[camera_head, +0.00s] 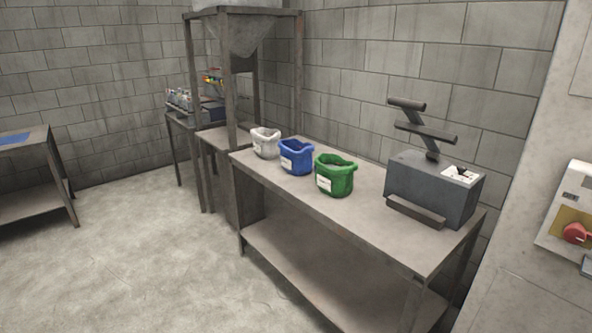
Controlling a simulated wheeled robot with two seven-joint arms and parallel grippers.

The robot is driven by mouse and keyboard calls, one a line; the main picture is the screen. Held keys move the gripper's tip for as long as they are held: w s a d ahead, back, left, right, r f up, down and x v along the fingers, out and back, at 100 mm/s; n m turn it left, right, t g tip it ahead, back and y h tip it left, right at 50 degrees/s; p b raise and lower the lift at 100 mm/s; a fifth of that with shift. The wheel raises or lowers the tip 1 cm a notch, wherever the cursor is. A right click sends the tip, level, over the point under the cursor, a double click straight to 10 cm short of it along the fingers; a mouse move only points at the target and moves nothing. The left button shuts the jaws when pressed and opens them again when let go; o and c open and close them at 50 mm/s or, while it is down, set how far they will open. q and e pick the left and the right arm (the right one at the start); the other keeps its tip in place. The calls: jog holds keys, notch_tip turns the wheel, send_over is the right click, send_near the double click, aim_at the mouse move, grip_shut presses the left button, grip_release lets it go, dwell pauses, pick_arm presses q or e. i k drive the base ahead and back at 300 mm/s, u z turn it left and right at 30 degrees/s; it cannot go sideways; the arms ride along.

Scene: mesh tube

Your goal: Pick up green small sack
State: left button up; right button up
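A small green sack (335,176) with a white label and an open top stands upright on a long metal table (378,217). It is the rightmost of three sacks in a row. A blue sack (296,157) stands close to its left, and a white sack (265,143) stands farther left. Neither of my grippers shows in the head view.
A grey machine (434,188) with dark bars on top stands on the table's right part. A hopper on a tall frame (226,90) rises behind the table's left end. Another table (38,168) stands far left. The floor (130,260) between is clear.

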aim_at(334, 175)
jog(key=u, duration=0.5)
jog(key=i, duration=2.05)
jog(key=z, duration=0.1)
